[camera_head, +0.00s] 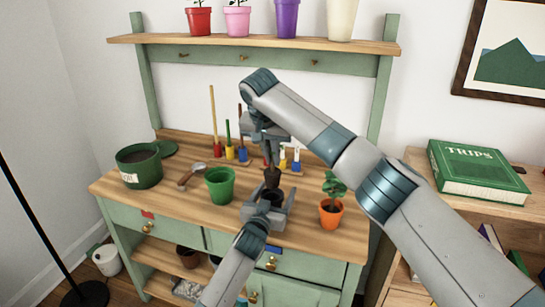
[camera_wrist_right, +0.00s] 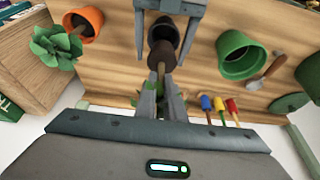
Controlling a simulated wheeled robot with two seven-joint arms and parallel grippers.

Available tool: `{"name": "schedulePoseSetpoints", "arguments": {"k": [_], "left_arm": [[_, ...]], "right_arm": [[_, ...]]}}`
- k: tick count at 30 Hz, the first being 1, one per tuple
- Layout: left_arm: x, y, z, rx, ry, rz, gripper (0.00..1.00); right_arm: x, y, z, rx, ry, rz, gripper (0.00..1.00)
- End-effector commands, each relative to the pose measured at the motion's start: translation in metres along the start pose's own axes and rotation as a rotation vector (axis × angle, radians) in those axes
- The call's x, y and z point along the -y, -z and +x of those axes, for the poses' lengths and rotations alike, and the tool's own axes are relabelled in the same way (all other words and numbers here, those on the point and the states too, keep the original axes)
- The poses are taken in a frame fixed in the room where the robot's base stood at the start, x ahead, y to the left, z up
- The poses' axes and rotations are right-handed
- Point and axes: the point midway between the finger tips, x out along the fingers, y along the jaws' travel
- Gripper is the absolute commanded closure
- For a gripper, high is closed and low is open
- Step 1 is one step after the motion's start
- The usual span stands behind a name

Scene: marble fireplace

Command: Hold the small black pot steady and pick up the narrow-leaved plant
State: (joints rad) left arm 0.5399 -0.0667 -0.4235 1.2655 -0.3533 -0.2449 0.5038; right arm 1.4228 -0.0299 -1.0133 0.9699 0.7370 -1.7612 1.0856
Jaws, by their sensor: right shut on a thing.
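The narrow-leaved plant shows mostly as its dark root ball (camera_head: 272,177), which also shows in the right wrist view (camera_wrist_right: 162,56). My right gripper (camera_head: 270,158) points down and is shut on the plant just above the root ball; a few green leaves show between its fingers. The root ball is at the mouth of the small black pot (camera_wrist_right: 164,32); I cannot tell whether its tip is inside. My left gripper (camera_head: 268,210) has a finger on each side of the pot. Whether both fingers press on it is unclear.
A green pot (camera_head: 220,187) stands left of the grippers and an orange pot with a leafy plant (camera_head: 331,213) right. A soil bucket (camera_head: 140,168), a trowel (camera_head: 190,177) and upright coloured tools (camera_head: 230,150) share the bench. A shelf (camera_head: 255,45) with pots is above.

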Motion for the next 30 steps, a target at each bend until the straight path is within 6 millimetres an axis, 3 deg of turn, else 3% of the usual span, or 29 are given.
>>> {"name": "schedulePoseSetpoints", "arguments": {"k": [14,20,30], "left_arm": [[0.001,-0.001,-0.011,0.0,0.001,0.001,0.28],[0.0,-0.001,-0.032,0.0,0.0,-0.001,0.28],[0.0,-0.001,-0.086,0.0,0.0,-0.001,0.28]], "right_arm": [[0.0,0.0,0.0,0.0,0.0,0.0,1.0],[0.0,0.0,0.0,0.0,0.0,0.0,1.0],[0.0,0.0,0.0,0.0,0.0,0.0,1.0]]}}
